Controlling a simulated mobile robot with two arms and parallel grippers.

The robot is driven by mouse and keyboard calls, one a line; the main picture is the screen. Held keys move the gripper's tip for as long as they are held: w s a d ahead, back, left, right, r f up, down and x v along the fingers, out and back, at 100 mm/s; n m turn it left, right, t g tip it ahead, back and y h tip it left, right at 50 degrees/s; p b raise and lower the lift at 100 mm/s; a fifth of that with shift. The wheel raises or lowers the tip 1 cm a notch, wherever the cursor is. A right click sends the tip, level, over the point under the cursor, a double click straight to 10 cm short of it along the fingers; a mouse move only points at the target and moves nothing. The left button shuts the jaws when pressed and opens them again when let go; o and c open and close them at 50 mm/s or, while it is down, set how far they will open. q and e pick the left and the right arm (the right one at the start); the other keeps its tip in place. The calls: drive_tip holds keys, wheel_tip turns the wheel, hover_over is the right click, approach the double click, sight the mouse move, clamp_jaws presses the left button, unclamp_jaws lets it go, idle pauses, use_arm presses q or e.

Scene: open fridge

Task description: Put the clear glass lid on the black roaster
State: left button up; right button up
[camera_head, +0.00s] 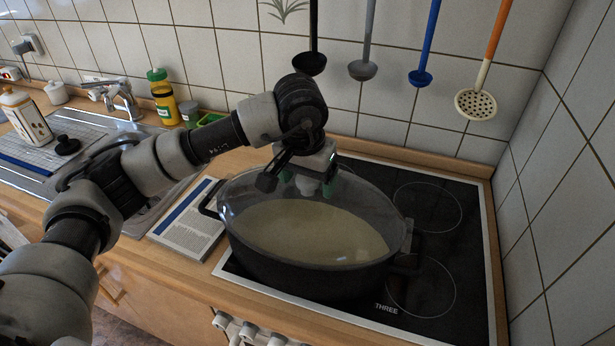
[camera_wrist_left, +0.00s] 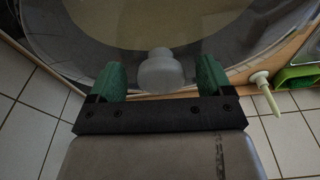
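The black roaster (camera_head: 300,278) stands on the stove and holds something pale. The clear glass lid (camera_head: 372,208) covers its opening and appears to rest on the rim; I cannot tell whether it is fully seated all around. My left gripper (camera_head: 308,184) is above the lid at its knob. In the left wrist view, the pale grey knob (camera_wrist_left: 161,72) is between the two green fingertips of my left gripper (camera_wrist_left: 160,80), with a visible gap on each side, so the gripper is open around it. My right gripper is not in view.
The black glass stove (camera_head: 430,205) has bare room to the right of the roaster. A book (camera_head: 188,222) lies on the counter to the left. A yellow bottle (camera_head: 163,100) stands near the sink. Ladles and a skimmer (camera_head: 476,103) hang on the back wall.

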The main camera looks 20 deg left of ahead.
use_arm(q)
drive_tip(key=shift+f, duration=0.2)
drive_tip(key=r, duration=0.3)
drive_tip(key=s+r+b, duration=0.1)
drive_tip(key=r, duration=0.2)
drive_tip(key=r+b, duration=0.1)
drive_tip(key=r, duration=0.2)
drive_tip(key=shift+s+a+r, duration=0.1)
drive_tip(key=shift+s+r, duration=0.1)
drive_tip(key=shift+r, duration=0.15)
drive_tip(key=shift+s+r, duration=0.1)
drive_tip(key=shift+r, duration=0.55)
drive_tip(key=shift+f, duration=0.1)
idle(1.1)
